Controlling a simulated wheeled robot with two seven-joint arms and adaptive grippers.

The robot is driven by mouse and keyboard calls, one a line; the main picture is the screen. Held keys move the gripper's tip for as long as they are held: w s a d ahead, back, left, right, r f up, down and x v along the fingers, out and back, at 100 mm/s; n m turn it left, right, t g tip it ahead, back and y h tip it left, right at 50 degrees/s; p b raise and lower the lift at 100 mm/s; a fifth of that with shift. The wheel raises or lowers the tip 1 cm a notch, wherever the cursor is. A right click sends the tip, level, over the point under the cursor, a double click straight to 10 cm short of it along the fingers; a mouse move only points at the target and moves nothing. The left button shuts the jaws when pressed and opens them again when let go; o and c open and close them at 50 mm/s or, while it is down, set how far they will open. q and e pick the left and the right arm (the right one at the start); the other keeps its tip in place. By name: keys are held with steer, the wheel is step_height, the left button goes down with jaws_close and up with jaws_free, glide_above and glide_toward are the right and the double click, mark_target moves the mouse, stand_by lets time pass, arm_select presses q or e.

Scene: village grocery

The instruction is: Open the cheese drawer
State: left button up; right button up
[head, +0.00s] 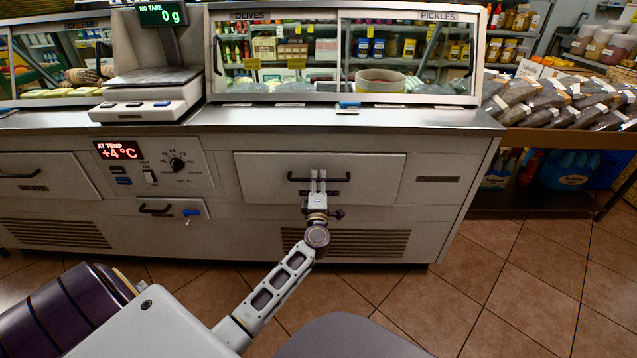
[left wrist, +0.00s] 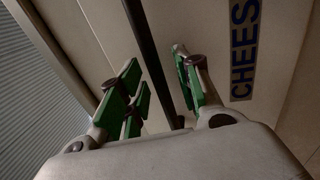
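The cheese drawer (head: 370,165) is a wide pale front in the counter, flush with the panel around it and closed. Its dark bar handle (head: 335,179) runs across the middle. A label plate right of the drawer is too small to read in the head view, but the left wrist view shows a label (left wrist: 243,45) with blue letters "CHEES". My left gripper (head: 318,175) is at the handle. In the left wrist view its green-padded fingers (left wrist: 162,88) are apart, with the dark handle bar (left wrist: 150,60) between them and gaps showing. My right gripper is not in view.
A smaller drawer (head: 155,207) with a blue-tagged lock and a temperature panel (head: 150,165) are to the left. A vent grille (head: 365,243) lies below the drawer. A scale (head: 150,90) and glass cases stand on top. Tiled floor (head: 440,300) in front is clear.

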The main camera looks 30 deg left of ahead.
arm_select(q)
steer(key=shift+w+a, duration=0.2)
steer(key=shift+w, duration=0.1)
steer(key=shift+r, duration=0.1)
steer(key=shift+c, duration=0.3)
jaws_close()
